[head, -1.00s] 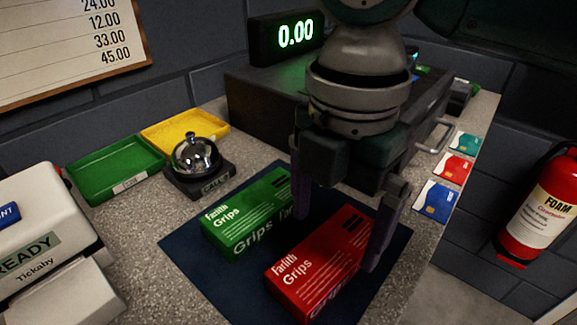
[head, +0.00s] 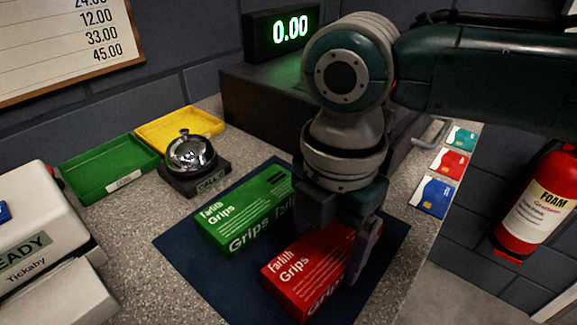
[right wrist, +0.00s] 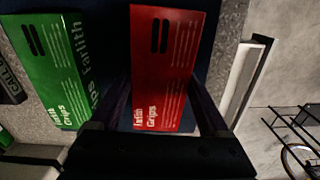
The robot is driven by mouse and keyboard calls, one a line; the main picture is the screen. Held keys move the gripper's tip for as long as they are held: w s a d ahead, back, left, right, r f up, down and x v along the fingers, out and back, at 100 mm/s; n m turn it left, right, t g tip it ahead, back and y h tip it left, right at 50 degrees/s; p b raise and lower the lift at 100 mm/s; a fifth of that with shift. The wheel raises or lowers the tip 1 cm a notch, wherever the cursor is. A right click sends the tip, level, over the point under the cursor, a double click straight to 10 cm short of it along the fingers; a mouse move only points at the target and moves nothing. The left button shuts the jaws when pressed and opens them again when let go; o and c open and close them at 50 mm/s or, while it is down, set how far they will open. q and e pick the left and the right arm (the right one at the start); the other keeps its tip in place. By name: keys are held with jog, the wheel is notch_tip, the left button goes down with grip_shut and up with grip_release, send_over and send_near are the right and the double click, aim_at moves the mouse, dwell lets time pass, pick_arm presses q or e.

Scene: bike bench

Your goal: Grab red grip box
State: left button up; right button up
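The red grip box (head: 300,272) lies on a dark blue mat (head: 190,262), beside the green grip box (head: 240,215). My right gripper (head: 335,250) is low over the red box, pointing down, with one finger at its right side; the other finger is mostly hidden. In the right wrist view, the red box (right wrist: 165,60) lies between the two open fingers (right wrist: 160,100). I cannot tell if they touch it. The green box (right wrist: 50,60) shows to the left there. My left gripper is not in view.
A call bell (head: 190,158) stands behind the green box, near a green tray (head: 108,170) and a yellow tray (head: 180,128). A card reader (head: 40,250) is at left. Several cards (head: 432,195) lie along the right counter edge. A dark cash drawer (head: 260,105) stands behind.

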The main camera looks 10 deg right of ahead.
jog(key=c, duration=0.9)
jog(key=shift+o, duration=0.2)
jog(key=shift+r, duration=0.1)
